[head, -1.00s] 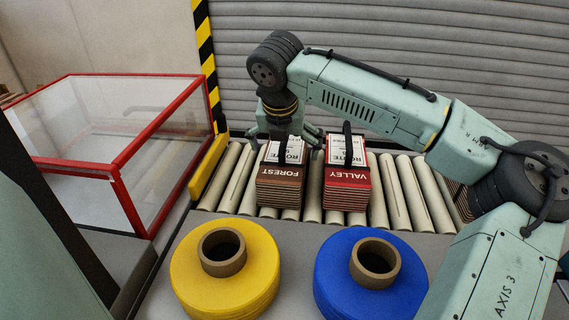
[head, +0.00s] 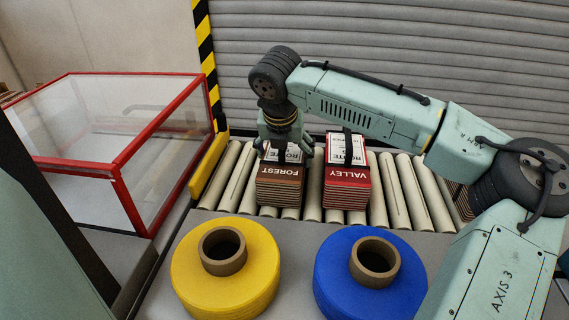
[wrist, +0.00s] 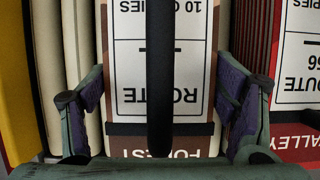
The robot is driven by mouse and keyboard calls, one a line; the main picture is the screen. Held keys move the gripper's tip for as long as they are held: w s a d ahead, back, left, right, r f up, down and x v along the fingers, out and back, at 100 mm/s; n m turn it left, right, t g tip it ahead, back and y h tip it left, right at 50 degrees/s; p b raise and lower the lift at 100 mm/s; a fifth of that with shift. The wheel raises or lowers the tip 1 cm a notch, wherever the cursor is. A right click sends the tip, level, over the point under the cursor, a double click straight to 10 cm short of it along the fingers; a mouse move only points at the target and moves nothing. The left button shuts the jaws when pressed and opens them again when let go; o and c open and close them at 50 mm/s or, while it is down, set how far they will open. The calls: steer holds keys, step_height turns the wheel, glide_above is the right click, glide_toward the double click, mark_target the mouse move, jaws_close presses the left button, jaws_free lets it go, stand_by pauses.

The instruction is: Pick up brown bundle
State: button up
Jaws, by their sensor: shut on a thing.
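The brown bundle (head: 279,190), marked FOREST, is a stack with a white label and a black strap. It sits on the conveyor rollers, left of the red bundle. It also shows in the wrist view (wrist: 120,128), centred between the fingers. My gripper (head: 285,150) is over its far part, pointing down. In the wrist view my gripper (wrist: 161,98) has one finger on each long side of the brown bundle, shut on it. The bundle's lower sides are hidden there.
The red bundle (head: 347,190), marked VALLEY, stands close on the right. A yellow roll (head: 190,285) and a blue roll (head: 335,285) are in front. A red-framed clear bin (head: 128,200) is at the left. Rollers (head: 405,190) right of the red bundle are bare.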

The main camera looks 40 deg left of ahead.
steer(key=shift+r, duration=0.1)
steer(key=c, duration=1.1)
